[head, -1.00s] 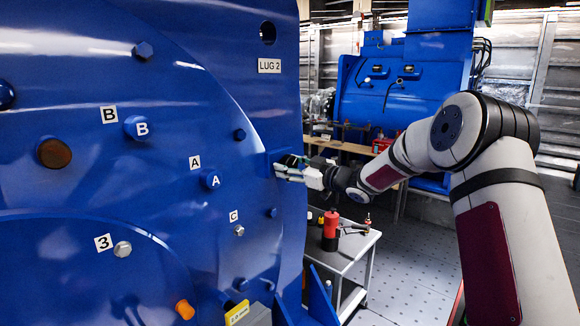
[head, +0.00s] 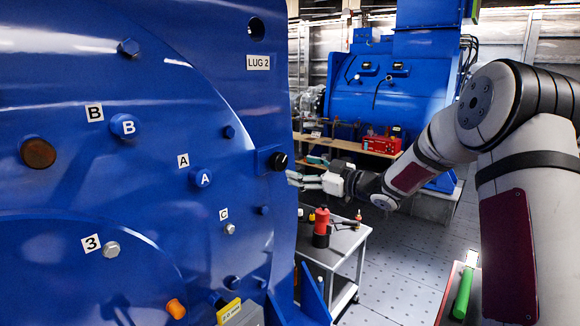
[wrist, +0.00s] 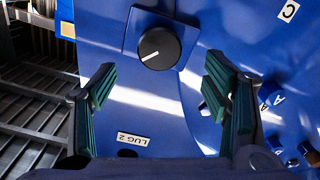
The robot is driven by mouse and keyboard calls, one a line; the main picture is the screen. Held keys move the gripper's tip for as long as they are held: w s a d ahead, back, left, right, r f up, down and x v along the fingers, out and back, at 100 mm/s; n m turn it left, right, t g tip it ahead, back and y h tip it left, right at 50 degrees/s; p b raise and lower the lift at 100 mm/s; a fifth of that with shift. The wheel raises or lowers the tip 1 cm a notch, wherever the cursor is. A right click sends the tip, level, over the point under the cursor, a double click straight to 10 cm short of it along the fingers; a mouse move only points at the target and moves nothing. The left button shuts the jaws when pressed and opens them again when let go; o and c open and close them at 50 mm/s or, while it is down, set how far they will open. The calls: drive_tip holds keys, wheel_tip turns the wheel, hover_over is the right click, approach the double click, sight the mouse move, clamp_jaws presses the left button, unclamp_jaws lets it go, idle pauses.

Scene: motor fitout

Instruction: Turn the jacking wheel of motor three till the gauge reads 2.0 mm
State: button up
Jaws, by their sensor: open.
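A black round knob (head: 278,161) with a white pointer line sits on a blue block at the right edge of the big blue motor face (head: 150,85). I cannot tell whether this is the jacking wheel. It shows face-on in the wrist view (wrist: 159,48), its line slanting. My gripper (head: 293,180) is open and empty, apart from the knob, just right of the motor. In the wrist view its green-padded fingers (wrist: 160,75) are spread on either side below the knob. A yellow tag (head: 228,310), apparently reading 2.0 mm, is at the bottom; I cannot make out a gauge reading.
The motor face carries bolts and plates marked 3 (head: 91,243), A, B, C and LUG 2 (head: 258,62). A grey cart (head: 345,243) with a red bottle (head: 321,228) stands below my gripper. Another blue machine (head: 390,100) is behind. Grey floor lies open right of the cart.

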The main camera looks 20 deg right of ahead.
drive_tip(key=shift+v, duration=1.45)
